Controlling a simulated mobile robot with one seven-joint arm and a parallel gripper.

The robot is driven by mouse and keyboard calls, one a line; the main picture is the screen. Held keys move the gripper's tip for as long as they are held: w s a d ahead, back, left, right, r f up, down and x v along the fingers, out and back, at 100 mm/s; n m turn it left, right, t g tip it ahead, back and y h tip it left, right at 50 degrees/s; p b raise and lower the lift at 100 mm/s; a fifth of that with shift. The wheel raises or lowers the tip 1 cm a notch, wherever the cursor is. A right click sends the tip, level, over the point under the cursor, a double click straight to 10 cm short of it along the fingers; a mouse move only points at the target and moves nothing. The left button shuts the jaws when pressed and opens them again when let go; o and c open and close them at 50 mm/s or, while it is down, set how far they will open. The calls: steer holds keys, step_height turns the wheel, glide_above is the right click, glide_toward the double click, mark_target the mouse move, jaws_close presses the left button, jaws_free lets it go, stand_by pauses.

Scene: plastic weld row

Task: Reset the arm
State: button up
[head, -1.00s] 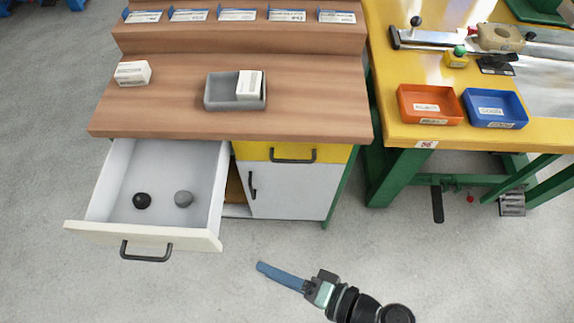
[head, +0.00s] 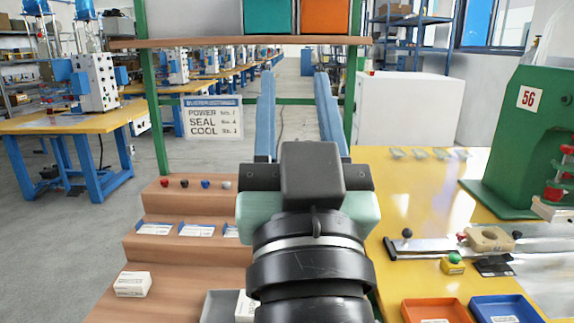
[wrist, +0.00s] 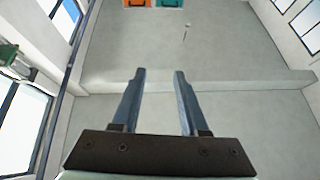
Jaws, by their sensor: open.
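My gripper (head: 297,115) is raised in front of the head camera, its two blue fingers pointing up and spread apart. In the wrist view my gripper (wrist: 158,100) is open with nothing between the fingers, facing the wall and ceiling area. It is clear of the bench and touches nothing that I can see. It hides part of the stepped wooden bench (head: 185,255) and part of the grey tray (head: 220,305).
A white box (head: 132,284) stands on the wooden bench. A sign (head: 213,117) and an upper shelf (head: 200,42) are behind my gripper. The yellow table (head: 420,190) at right holds a green machine (head: 525,140), an orange bin (head: 432,310) and a blue bin (head: 505,308).

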steer(key=s+r+t+p, duration=0.3)
steer(key=s+r, duration=0.4)
steer(key=r, duration=0.4)
step_height(320, 180, up, 19)
steer(key=p, duration=1.9)
steer(key=shift+w+a+h+p, duration=0.4)
steer(key=shift+a, duration=0.05)
steer(key=shift+f, duration=0.1)
